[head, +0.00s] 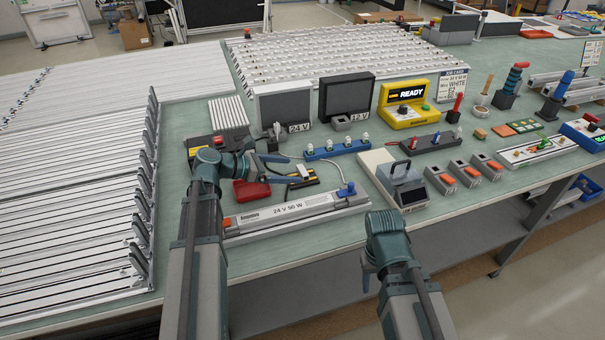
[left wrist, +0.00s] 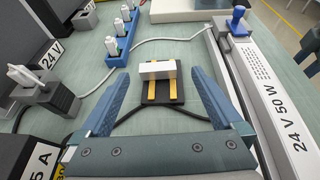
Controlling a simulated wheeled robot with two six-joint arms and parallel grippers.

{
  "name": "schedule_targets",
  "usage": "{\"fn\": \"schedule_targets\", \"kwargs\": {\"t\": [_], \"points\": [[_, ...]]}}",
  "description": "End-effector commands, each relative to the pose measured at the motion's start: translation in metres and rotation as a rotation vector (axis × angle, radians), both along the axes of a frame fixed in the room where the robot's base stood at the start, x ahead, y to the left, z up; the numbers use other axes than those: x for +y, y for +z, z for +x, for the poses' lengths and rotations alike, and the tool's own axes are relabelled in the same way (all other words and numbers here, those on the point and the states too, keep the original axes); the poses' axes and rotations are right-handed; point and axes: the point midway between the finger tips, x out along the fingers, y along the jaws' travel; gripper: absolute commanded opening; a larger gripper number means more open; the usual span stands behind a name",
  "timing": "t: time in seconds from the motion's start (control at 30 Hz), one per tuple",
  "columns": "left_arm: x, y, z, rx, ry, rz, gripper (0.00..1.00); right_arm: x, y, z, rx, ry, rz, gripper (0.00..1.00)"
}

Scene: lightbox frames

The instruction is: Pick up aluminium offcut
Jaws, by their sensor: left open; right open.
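The aluminium offcut, a small silver block (left wrist: 155,69), lies across two brass-coloured strips on a black pad (left wrist: 161,96). It also shows in the head view (head: 303,172), just beyond my left fingertips. My left gripper (head: 288,168) is open and low over the bench. In the left wrist view its blue fingers (left wrist: 158,84) stand to the left and right of the pad, with the offcut between and slightly ahead of the tips, and nothing is gripped. My right gripper (head: 369,270) is open at the bench's front edge; its fingers are hard to make out.
A long 24 V 50 W unit (head: 295,211) lies in front of the pad. A red item (head: 252,191) is close to my left gripper. A blue connector strip (head: 337,150) and a white cable are behind. A handled grey device (head: 405,186) stands to the right.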

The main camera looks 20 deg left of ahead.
Motion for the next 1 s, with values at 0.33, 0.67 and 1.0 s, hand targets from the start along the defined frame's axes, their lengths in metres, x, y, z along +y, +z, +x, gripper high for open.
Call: {"fn": "schedule_targets", "kwargs": {"t": [0.33, 0.67, 1.0], "points": [[-0.031, -0.018, 0.029, 0.0, -0.002, 0.0, 1.0, 0.0, -0.018, 0.0, 0.0, 0.0, 0.0, 0.5], [-0.032, -0.017, 0.03, 0.0, 0.0, 0.0, 0.82, 0.0, -0.017, 0.0, 0.0, 0.0, 0.0, 0.5], [-0.032, -0.017, 0.03, 0.0, 0.0, 0.0, 0.21, 0.0, -0.017, 0.0, 0.0, 0.0, 0.0, 0.5]]}}
